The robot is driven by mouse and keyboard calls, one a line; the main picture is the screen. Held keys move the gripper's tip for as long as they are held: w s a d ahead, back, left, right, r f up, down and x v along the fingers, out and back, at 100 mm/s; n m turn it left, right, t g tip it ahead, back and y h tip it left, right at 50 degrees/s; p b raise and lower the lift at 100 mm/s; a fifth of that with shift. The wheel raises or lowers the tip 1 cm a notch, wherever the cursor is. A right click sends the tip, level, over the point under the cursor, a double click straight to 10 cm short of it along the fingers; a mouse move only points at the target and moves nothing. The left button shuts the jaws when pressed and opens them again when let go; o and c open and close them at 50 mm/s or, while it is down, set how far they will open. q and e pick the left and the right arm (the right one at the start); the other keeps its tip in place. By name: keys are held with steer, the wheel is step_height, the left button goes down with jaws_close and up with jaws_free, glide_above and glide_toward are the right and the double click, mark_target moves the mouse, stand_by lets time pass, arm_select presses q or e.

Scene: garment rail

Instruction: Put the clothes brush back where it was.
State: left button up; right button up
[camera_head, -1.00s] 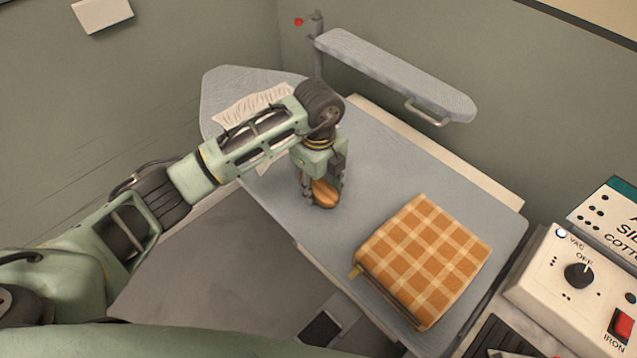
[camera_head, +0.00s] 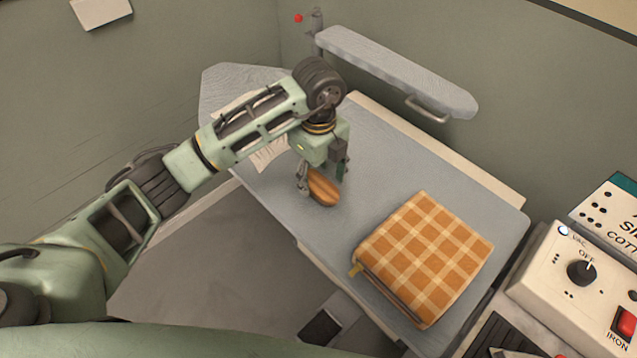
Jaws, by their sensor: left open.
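The clothes brush (camera_head: 323,188) has a brown wooden back and lies on the grey ironing board (camera_head: 378,160), left of the folded cloth. My left gripper (camera_head: 322,180) is open, pointing down just above the brush. One finger is at the brush's left side and the other is behind and to its right. Part of the brush is hidden by the left finger. I cannot tell whether either finger touches it. My right gripper is not in view.
A folded orange checked cloth (camera_head: 425,257) lies on the board's near right. A pale ruffled cloth (camera_head: 268,153) lies behind my left arm. A padded sleeve board (camera_head: 395,72) overhangs the back. A control box (camera_head: 575,290) stands at the right.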

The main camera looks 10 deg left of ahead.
mark_target(319, 183)
arm_select(q)
step_height(319, 183, up, 9)
steer(key=b, duration=0.1)
steer(key=shift+d, duration=0.1)
stand_by(0.3)
